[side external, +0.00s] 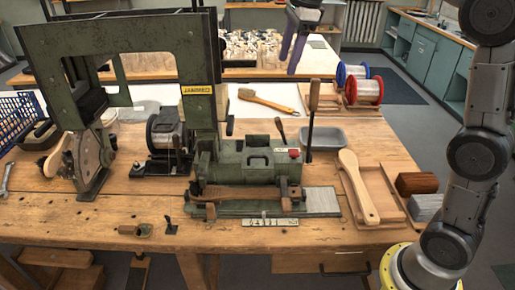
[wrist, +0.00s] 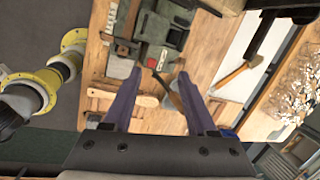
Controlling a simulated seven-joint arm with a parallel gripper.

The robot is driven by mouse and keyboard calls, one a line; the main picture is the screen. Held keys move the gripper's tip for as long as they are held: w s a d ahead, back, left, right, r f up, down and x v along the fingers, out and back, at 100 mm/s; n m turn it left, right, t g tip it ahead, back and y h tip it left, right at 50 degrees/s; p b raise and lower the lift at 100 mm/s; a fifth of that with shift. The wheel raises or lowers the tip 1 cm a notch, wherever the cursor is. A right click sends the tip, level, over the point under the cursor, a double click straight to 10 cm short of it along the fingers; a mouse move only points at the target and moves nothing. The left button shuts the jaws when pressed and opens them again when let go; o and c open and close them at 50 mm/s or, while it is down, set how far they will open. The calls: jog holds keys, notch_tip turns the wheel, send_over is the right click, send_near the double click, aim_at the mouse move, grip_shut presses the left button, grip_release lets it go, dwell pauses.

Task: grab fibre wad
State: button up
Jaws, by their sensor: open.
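Two bundle-like pieces lie at the right end of the bench in the side view, a dark brown one (side external: 417,183) and a grey one (side external: 426,207). Either could be the fibre wad; I cannot tell which. My gripper (side external: 290,58) hangs high over the back of the bench, well away from both. In the wrist view my gripper (wrist: 160,74) has its two purple fingers spread wide, with nothing held between them. I cannot make out the bundles clearly in the wrist view.
A green machine (side external: 245,165) with an upright lever (side external: 312,112) stands mid-bench. A grey bin (side external: 325,139) and wire spools (side external: 364,91) stand behind. A brush (side external: 265,100) lies on a white sheet.

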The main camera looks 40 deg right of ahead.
jog(key=w+d+f+m+g, duration=0.1)
jog(key=w+d+f+m, duration=0.2)
jog(key=w+f, duration=0.5)
jog(key=g, duration=0.2)
send_over(261, 143)
notch_tip(261, 143, down, 18)
jog(key=shift+w+r, duration=0.1)
jog(key=shift+w, duration=0.05)
jog(key=shift+s+a+f, duration=0.1)
jog(key=shift+f, duration=1.45)
jog(key=shift+s+f, duration=0.1)
jog(key=shift+f, duration=1.4)
grip_shut()
